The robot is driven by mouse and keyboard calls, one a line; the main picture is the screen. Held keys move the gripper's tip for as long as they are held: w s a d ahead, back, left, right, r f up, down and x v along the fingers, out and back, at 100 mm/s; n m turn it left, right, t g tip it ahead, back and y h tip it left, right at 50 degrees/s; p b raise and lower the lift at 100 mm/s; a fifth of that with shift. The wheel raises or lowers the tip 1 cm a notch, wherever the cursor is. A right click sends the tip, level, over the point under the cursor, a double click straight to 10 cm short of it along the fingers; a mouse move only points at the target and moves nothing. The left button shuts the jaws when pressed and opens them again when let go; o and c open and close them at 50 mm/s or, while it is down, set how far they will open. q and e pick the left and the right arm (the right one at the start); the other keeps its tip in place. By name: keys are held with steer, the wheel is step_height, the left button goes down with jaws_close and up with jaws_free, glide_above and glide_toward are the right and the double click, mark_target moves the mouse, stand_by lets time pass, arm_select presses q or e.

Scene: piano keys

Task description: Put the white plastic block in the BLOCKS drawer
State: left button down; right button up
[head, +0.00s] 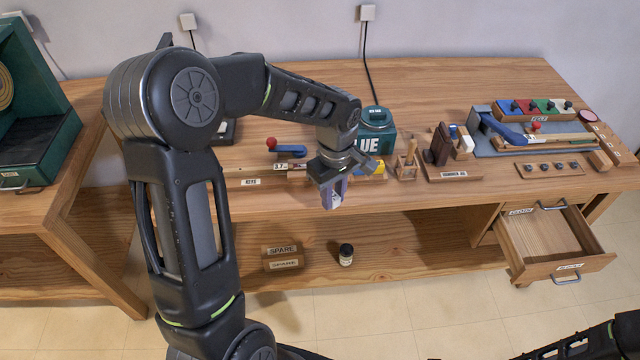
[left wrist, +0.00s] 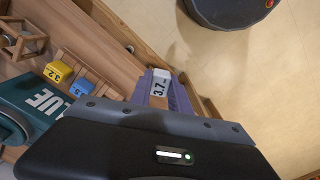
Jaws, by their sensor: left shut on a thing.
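My left gripper (head: 333,197) is shut on a white block (left wrist: 160,87) marked 3.7. The block sits between the purple-grey fingers in the left wrist view. In the head view the gripper points down in front of the workbench's front edge, above the lower shelf, and mostly hides the block. An open drawer (head: 545,238) juts out under the bench's right end and looks empty. My right gripper is not in view; only dark parts of my right arm show at the lower right.
A teal glue pot (head: 376,130) stands behind the gripper, with yellow and blue blocks (left wrist: 58,72) close by. The hammer stand (head: 450,165) and a tool tray lie to the right. SPARE boxes (head: 283,258) and a dark bottle (head: 346,255) occupy the lower shelf. Open floor lies in front.

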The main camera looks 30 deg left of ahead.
arm_select(q)
steer(key=w+d+f+m, duration=0.2)
steer(key=d+f+m, duration=0.6)
steer(key=m, duration=0.5)
step_height(320, 180, down, 3)
steer(key=shift+r+m, duration=0.2)
steer(key=shift+m, duration=0.2)
steer(key=shift+d, duration=0.1)
